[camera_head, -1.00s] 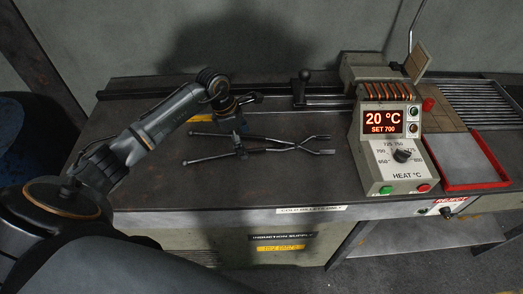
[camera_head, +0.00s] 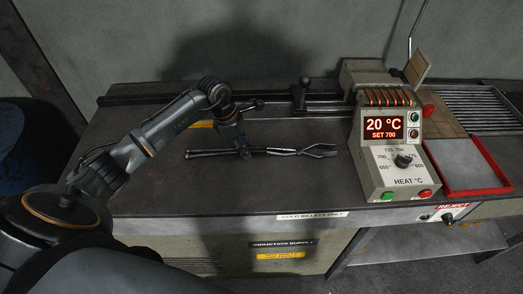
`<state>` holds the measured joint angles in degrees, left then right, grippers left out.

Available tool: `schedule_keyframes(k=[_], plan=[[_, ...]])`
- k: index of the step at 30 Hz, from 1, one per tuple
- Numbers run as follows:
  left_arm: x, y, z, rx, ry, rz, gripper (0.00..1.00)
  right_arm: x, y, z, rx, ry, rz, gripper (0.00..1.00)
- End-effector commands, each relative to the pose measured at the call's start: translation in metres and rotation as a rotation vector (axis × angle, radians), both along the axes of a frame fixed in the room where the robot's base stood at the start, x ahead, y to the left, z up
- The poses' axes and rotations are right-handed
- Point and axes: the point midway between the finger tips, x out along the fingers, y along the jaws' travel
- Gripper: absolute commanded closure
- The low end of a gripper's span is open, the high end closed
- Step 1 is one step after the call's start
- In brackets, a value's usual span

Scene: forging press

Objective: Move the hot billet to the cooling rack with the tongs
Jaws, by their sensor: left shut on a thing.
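The dark metal tongs (camera_head: 318,151) lie on the workbench left of the heater, their jaws pointing right. My left gripper (camera_head: 241,147) is shut on the tongs near the handles, which are squeezed close together. No hot billet can be made out. A slatted metal rack (camera_head: 482,101), which looks like the cooling rack, is at the far right of the bench. My right gripper is not in view.
The heater (camera_head: 398,160) shows 20 °C, set 700, with orange coils (camera_head: 386,97) on top. A red-rimmed tray (camera_head: 475,190) stands right of it. A rail with a handle (camera_head: 304,88) runs along the back. The left bench top (camera_head: 150,175) is clear.

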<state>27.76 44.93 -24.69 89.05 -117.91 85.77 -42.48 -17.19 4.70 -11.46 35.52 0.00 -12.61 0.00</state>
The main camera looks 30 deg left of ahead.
Motion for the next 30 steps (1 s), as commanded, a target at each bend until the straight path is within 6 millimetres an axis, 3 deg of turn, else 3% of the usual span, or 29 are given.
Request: schedule_keyframes(k=[4,30], plan=[[-0.002,-0.001,0.003,0.0,0.008,-0.003,1.0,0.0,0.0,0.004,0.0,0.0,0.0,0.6],[-0.001,0.0,0.089,0.001,0.001,-0.001,1.0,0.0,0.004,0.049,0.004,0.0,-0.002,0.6]])
